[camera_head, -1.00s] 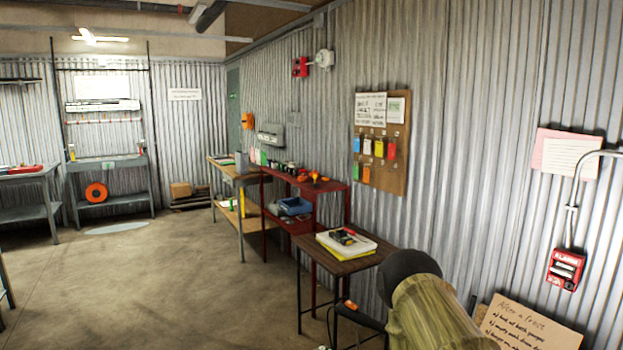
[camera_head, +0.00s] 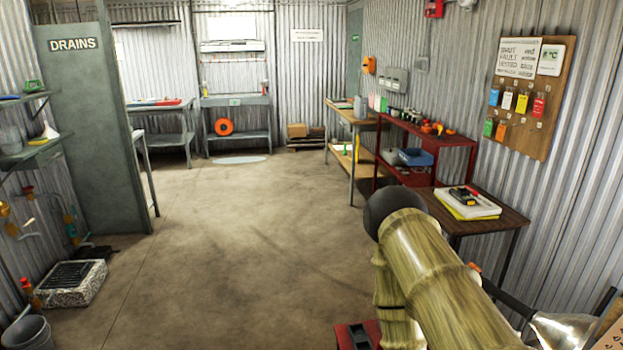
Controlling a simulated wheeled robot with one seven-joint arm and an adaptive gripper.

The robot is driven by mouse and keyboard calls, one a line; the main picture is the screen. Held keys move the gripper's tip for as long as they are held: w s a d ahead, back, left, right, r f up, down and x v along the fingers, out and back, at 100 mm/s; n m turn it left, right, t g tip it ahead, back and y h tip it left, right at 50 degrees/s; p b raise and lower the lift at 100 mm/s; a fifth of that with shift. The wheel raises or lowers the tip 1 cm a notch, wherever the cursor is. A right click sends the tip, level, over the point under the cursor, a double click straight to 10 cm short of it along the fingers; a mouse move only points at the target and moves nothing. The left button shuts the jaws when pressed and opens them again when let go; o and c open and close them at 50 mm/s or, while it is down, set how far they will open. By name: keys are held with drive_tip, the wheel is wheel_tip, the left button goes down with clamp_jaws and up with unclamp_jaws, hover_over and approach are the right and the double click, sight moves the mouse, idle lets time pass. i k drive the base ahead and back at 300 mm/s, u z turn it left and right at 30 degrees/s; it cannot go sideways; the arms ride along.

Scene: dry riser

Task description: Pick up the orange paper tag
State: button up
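The orange paper tag (camera_head: 501,131) hangs low on a brown pegboard (camera_head: 548,112) on the right-hand corrugated wall. It is small, in the lower row, just right of a green tag (camera_head: 488,127). Blue, yellow and red tags hang in the row above it. My arm, with a bamboo-like surface, fills the lower right, well below the board and apart from it. My gripper is not in view, and nothing shows held.
A dark table (camera_head: 482,211) with a white and yellow stack stands below the board, beyond my arm. A red shelf unit (camera_head: 427,137) stands farther back. A grey partition marked DRAINS (camera_head: 90,130) is at left. The middle floor (camera_head: 240,230) is clear.

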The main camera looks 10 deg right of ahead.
sight(501, 130)
drive_tip(key=u, duration=0.25)
drive_tip(key=i, duration=3.3)
drive_tip(key=z, duration=1.25)
drive_tip(key=i, duration=1.5)
drive_tip(key=z, duration=0.85)
